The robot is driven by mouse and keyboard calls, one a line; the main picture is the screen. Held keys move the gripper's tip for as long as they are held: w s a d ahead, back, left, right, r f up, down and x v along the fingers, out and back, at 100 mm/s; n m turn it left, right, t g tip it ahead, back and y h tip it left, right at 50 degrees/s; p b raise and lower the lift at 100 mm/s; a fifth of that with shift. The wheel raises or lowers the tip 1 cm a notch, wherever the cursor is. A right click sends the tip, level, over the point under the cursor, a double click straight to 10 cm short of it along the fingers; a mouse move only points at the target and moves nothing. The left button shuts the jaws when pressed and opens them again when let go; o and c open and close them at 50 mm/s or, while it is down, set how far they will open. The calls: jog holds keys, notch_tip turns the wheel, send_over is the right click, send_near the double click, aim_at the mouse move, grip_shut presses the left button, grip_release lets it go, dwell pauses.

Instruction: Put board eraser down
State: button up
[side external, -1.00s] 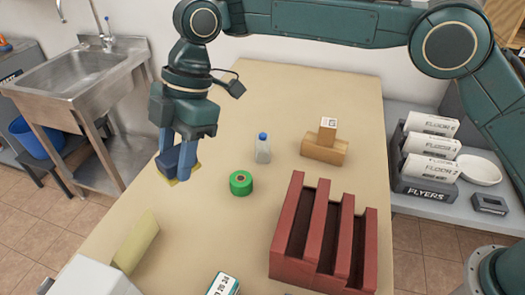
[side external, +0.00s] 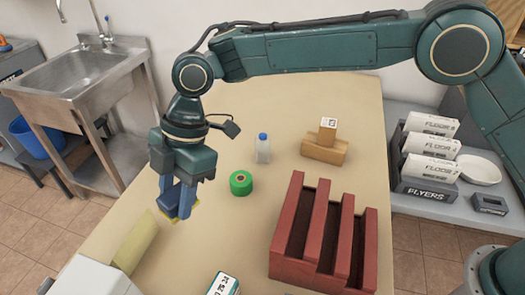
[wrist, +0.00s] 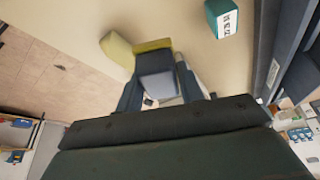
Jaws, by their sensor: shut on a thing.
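The board eraser (side external: 171,204) is dark blue with a yellow pad on its underside. My gripper (side external: 178,205) is shut on it and points down near the left edge of the beige table (side external: 260,108). The side external view does not clearly show whether the pad touches the table or hangs just above it. In the wrist view the eraser (wrist: 155,80) sits between my two blue fingers, with the yellow pad edge beyond it.
A pale yellow block (side external: 136,243) lies close by at the table's left edge. A green tape roll (side external: 241,183), a small bottle (side external: 263,149), a wooden stamp (side external: 325,146), a red slotted rack (side external: 325,240) and a teal-white box (side external: 223,284) stand to the right.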

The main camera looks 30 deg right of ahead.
send_over(190, 252)
jog(key=d, duration=0.1)
jog(key=f, duration=0.9)
jog(key=shift+w+d+f, duration=0.1)
jog(key=shift+w+f, duration=0.15)
jog(key=shift+f, duration=0.05)
jog(key=shift+f, duration=2.1)
jog(key=shift+f, duration=0.15)
jog(key=o, duration=1)
jog(key=v, duration=1.2)
jog(key=shift+w+d, duration=0.1)
